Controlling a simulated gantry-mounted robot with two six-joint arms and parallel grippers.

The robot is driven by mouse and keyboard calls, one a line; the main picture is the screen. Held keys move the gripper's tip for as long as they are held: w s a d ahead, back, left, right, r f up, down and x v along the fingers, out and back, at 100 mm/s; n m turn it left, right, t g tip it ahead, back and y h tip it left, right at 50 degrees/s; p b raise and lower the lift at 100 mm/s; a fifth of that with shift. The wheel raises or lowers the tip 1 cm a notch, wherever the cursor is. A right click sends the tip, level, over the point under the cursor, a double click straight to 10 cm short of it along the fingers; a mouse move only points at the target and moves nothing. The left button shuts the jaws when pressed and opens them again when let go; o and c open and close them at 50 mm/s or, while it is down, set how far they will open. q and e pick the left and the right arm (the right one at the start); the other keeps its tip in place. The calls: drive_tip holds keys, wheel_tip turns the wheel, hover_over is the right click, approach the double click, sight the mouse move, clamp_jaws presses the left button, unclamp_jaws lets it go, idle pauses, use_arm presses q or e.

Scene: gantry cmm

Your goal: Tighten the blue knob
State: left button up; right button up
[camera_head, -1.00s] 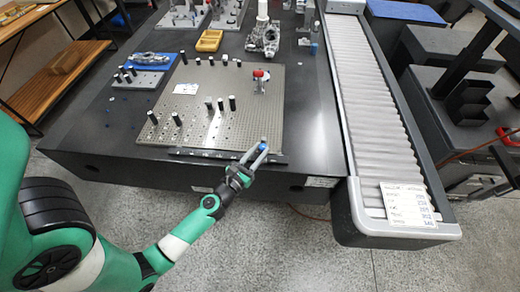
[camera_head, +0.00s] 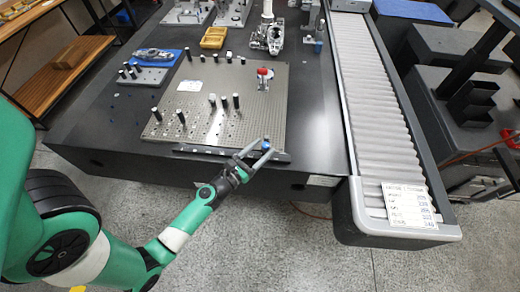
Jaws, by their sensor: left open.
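The blue knob (camera_head: 265,144) is small and sits at the front edge of the dark table, near the right end of a dark strip in front of the perforated plate. My left gripper (camera_head: 262,149) is open. Its two fingers reach from the lower left up to the knob, and the knob shows between or just beside the fingertips. I cannot tell whether they touch it. My right gripper is not in view.
The perforated plate (camera_head: 210,128) carries several dark posts and a red-topped fixture (camera_head: 264,78). A yellow tray (camera_head: 214,37) and a metal casting (camera_head: 268,36) stand behind. A roller conveyor (camera_head: 378,110) runs along the right. Open floor lies in front.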

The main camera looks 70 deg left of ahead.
use_arm(q)
drive_tip(key=b+v, duration=0.2)
drive_tip(key=v, duration=0.9)
drive_tip(key=shift+s+d, duration=0.15)
drive_tip(key=shift+s, duration=0.15)
